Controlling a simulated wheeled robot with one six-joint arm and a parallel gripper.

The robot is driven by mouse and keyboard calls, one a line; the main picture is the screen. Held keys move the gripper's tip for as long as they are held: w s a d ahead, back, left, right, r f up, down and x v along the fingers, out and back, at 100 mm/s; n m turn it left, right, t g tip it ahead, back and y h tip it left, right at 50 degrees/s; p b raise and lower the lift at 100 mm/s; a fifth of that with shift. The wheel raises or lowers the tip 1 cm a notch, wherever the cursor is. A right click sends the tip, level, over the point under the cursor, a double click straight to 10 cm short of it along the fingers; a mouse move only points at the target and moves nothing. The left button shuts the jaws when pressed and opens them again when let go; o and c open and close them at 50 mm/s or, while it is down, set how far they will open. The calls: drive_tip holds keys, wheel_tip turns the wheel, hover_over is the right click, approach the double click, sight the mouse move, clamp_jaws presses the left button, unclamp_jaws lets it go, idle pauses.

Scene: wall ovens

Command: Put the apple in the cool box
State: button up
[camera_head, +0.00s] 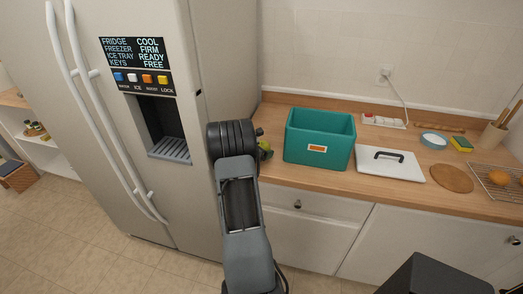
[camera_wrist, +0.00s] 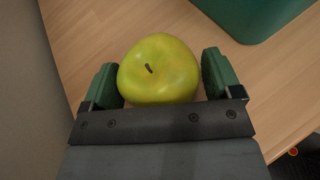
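The yellow-green apple (camera_wrist: 158,70) sits between the two green finger pads of my gripper (camera_wrist: 162,78) in the wrist view. The fingers are spread wide, one on each side. The left pad looks very close to the apple or touching it, and a thin gap seems to show at the right pad. In the head view the apple (camera_head: 265,149) is partly hidden behind my gripper (camera_head: 258,143), by the counter's left end. The cool box (camera_head: 318,138) is a teal open-topped box just right of the apple. Its side also shows in the wrist view (camera_wrist: 250,15).
The white lid (camera_head: 390,168) with a black handle lies right of the box. A fridge (camera_head: 140,110) stands close on the left. Further right are a round board (camera_head: 452,178), a wire rack (camera_head: 500,182) and a power strip (camera_head: 383,121).

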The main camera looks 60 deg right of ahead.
drive_tip(key=shift+o, duration=0.7)
drive_tip(key=shift+r+p, duration=0.1)
drive_tip(key=shift+p, duration=0.2)
